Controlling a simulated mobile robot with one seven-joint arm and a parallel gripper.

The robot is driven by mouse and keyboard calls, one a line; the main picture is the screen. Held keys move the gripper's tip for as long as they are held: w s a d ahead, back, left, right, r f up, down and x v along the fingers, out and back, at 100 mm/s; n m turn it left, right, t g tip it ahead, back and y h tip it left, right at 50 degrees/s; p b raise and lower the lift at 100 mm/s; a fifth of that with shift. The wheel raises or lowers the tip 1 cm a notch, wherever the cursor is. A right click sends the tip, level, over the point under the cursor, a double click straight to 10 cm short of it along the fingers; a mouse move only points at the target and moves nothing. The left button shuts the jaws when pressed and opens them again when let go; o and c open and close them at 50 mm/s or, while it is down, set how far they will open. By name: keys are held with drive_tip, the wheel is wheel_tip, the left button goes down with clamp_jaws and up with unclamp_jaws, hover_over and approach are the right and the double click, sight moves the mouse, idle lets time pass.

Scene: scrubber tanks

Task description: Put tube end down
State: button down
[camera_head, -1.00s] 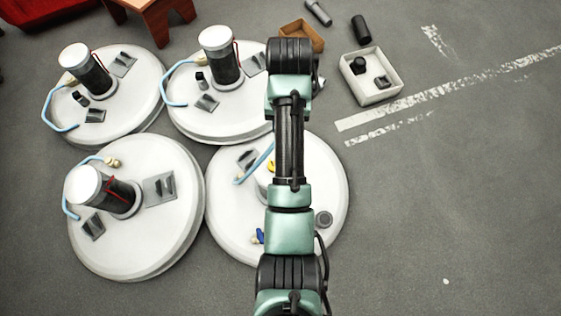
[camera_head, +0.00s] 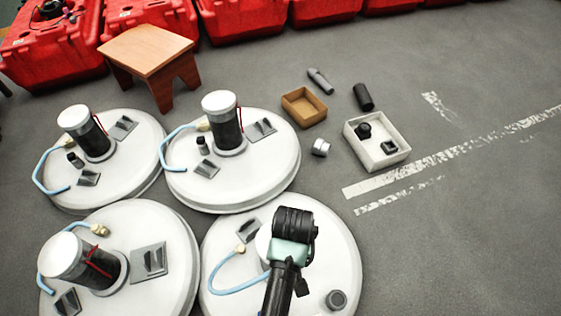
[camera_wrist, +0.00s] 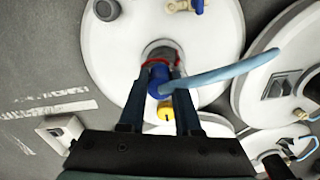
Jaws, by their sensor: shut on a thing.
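My gripper (camera_wrist: 161,84) is shut on the blue end piece (camera_wrist: 158,80) of a light blue tube in the wrist view. The tube (camera_wrist: 225,70) runs from the jaws to the right. In the head view this lid (camera_head: 345,255) is at the front, and the tube (camera_head: 238,287) curves from a brass fitting (camera_head: 240,249) to behind my arm. My gripper is hidden there.
Several similar lids with dark columns (camera_head: 228,130) stand close by. A white box (camera_head: 400,150) and brown tray (camera_head: 303,117) lie behind; floor to the right is clear.

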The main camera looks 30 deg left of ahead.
drive_tip(key=s+f+n+b, duration=0.1)
drive_tip(key=f+b, duration=0.2)
drive_tip(key=f, duration=0.3)
drive_tip(key=s+a+f+n+b, duration=0.1)
drive_tip(key=s+f+b, duration=0.1)
drive_tip(key=f+b, duration=0.2)
drive_tip(key=s+a+f+n+b, duration=0.1)
drive_tip(key=f+b, duration=0.3)
drive_tip(key=f, duration=0.5)
drive_tip(key=shift+s+a+f, duration=0.1)
drive_tip(key=shift+s+a, duration=0.1)
drive_tip(key=shift+s, duration=0.5)
wheel_tip(320, 180, down, 5)
drive_tip(key=b, duration=0.4)
drive_tip(key=shift+f, duration=0.15)
drive_tip(key=c, duration=0.6)
unclamp_jaws()
